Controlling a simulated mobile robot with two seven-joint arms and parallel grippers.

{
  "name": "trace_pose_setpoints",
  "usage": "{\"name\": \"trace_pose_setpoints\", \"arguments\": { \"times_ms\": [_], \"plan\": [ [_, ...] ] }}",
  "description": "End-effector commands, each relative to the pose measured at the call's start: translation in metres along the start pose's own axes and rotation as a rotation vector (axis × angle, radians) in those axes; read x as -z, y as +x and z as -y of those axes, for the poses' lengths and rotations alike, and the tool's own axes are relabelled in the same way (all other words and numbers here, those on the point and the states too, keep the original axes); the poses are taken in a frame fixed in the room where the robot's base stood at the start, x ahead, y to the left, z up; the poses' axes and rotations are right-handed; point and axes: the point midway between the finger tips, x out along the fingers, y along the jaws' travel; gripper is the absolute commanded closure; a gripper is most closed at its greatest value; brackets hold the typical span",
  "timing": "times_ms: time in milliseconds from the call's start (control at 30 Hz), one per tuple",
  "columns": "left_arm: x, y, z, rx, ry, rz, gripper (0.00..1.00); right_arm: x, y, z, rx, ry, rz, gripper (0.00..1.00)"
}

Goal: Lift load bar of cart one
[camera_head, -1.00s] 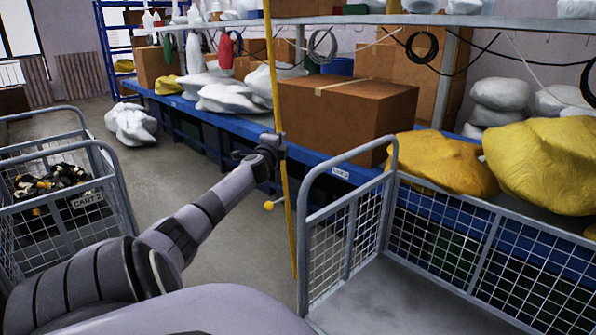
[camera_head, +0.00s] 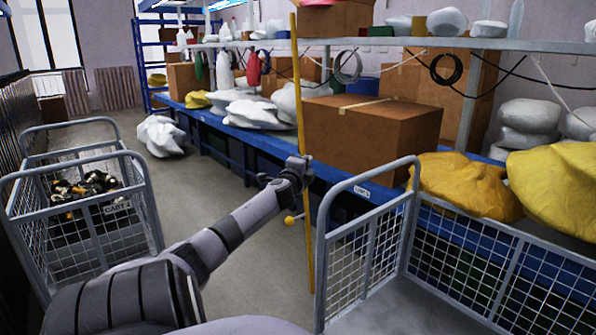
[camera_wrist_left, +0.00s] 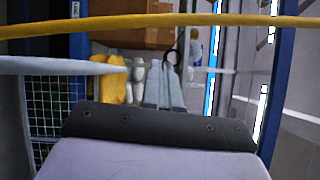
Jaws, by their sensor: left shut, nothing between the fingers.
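A long thin yellow bar (camera_head: 309,245) stands nearly upright at the left end of the right-hand mesh cart (camera_head: 385,240). A small yellow ball (camera_head: 290,220) shows beside it, below my gripper. My left gripper (camera_head: 300,168) is shut with nothing held, close against the bar in the head view; I cannot tell whether they touch. In the left wrist view the bar (camera_wrist_left: 160,22) crosses the top of the picture, and the gripper fingers (camera_wrist_left: 165,80) are together below it. My right gripper is not in view.
A cart labelled CART 2 (camera_head: 75,160) stands at left with dark and yellow items inside. A blue bench (camera_head: 235,137) holds a large brown box (camera_head: 370,130), white sacks and yellow sacks (camera_head: 465,185). The floor (camera_head: 255,255) between the carts is clear.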

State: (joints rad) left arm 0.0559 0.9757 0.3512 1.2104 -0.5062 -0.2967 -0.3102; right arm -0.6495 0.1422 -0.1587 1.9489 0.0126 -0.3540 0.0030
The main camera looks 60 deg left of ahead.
Motion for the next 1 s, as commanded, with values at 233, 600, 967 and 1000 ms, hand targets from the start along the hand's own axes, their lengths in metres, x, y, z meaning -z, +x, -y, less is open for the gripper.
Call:
{"name": "trace_pose_setpoints", "arguments": {
  "times_ms": [233, 600, 967, 1000],
  "plan": [
    [0.001, -0.025, 0.003, -0.002, 0.001, -0.003, 1.00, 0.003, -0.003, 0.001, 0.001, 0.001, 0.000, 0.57],
    [0.002, -0.064, 0.007, -0.002, -0.001, -0.003, 1.00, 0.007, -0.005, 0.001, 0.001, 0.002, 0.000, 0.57],
    [0.002, -0.077, 0.010, 0.000, 0.000, -0.001, 1.00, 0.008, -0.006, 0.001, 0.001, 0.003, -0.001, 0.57],
    [0.002, -0.077, 0.010, 0.000, -0.001, -0.001, 1.00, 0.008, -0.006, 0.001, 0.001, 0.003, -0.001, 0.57]
  ]
}}
